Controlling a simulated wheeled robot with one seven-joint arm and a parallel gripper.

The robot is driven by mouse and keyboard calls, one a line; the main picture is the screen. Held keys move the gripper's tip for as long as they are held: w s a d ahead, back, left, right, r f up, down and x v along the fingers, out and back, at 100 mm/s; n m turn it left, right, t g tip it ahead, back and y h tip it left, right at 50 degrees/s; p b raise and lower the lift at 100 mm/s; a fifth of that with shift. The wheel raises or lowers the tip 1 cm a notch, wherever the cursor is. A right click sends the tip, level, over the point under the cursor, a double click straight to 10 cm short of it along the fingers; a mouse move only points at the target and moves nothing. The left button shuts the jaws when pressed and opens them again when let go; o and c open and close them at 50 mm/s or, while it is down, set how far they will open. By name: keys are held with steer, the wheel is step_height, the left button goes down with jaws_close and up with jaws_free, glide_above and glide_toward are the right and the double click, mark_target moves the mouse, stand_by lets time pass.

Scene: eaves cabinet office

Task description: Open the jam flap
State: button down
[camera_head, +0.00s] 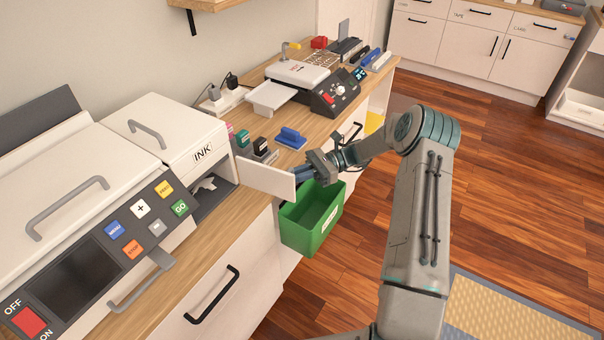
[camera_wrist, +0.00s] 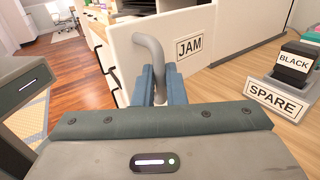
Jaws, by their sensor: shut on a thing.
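The jam flap (camera_head: 265,179) is a white panel that stands swung out from the side of the white printer (camera_head: 183,137). A dark opening (camera_head: 209,194) shows in the printer beside it. In the wrist view the flap (camera_wrist: 200,25) carries a JAM label (camera_wrist: 189,46) and a grey curved handle (camera_wrist: 149,44). My gripper (camera_head: 304,173) is at the flap's outer end. In the wrist view my gripper's blue fingers (camera_wrist: 160,84) are shut on the handle, one on each side of it.
A green bin (camera_head: 312,217) hangs at the counter front just below my gripper. In the wrist view a SPARE sign (camera_wrist: 275,98) stands at the right. The wooden floor (camera_head: 500,170) is largely clear.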

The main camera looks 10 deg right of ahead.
steer(key=shift+a+r, duration=0.15)
steer(key=shift+a, duration=0.35)
steer(key=c, duration=1.8)
jaws_free()
steer(key=shift+c, duration=0.2)
steer(key=o, duration=0.3)
steer(key=shift+w+a, duration=0.1)
steer(key=shift+a, duration=0.35)
steer(key=shift+o, duration=0.2)
steer(key=b+v, duration=0.1)
steer(key=v, duration=1.3)
steer(key=shift+d, duration=0.3)
